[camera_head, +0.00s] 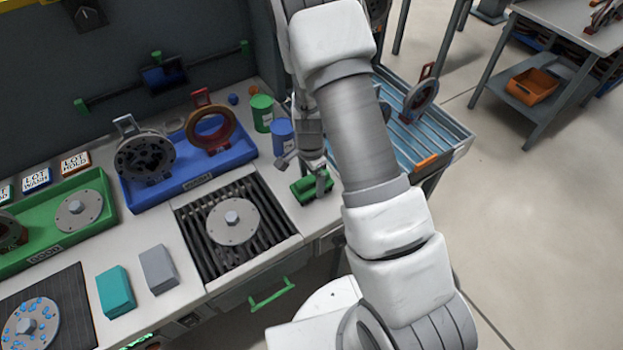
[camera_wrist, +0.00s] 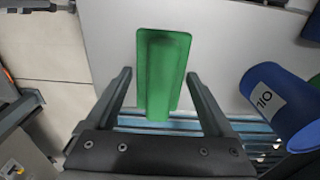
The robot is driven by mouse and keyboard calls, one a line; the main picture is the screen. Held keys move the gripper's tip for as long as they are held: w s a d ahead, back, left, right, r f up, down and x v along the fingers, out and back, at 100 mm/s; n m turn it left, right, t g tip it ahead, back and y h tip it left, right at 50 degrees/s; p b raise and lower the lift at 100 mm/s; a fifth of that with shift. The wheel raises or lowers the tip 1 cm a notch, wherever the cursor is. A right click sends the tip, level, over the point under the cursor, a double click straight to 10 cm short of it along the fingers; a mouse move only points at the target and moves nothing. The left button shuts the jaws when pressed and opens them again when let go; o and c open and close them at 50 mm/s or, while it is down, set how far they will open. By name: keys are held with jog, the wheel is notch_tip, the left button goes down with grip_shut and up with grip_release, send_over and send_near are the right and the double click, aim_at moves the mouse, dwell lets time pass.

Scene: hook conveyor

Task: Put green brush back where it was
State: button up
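The green brush (camera_head: 308,188) sits on the grey worktop near its right end, just right of the slatted grate. In the wrist view the green brush (camera_wrist: 163,70) lies between and beyond the fingertips. A gap shows on each side of it. My gripper (camera_wrist: 159,77) is open and empty, with one finger to each side of the brush. In the head view my gripper (camera_head: 304,170) is low over the brush, and my arm partly hides the area.
A blue OIL can (camera_wrist: 272,100) stands close to the right finger; the blue can (camera_head: 282,137) and a green can (camera_head: 261,113) stand behind the brush. A slatted grate (camera_head: 193,222) with a flanged disc is to the left. A blue slatted tray (camera_head: 455,138) is to the right.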

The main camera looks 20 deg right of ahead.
jog(key=shift+o, duration=0.6)
jog(key=shift+r, duration=0.1)
jog(key=shift+r, duration=0.25)
notch_tip(320, 180, up, 12)
notch_tip(320, 180, up, 16)
jog(key=n+t+y, duration=0.1)
jog(key=n+t, duration=0.1)
jog(key=n, duration=0.4)
send_over(310, 179)
jog(key=s, duration=0.7)
jog(key=s+r+n+t, duration=0.3)
jog(key=s+r+n, duration=0.5)
jog(key=s, duration=0.5)
jog(key=shift+d+r+h+p, duration=0.25)
jog(key=shift+d+h+p, duration=0.05)
jog(key=shift+p, duration=0.05)
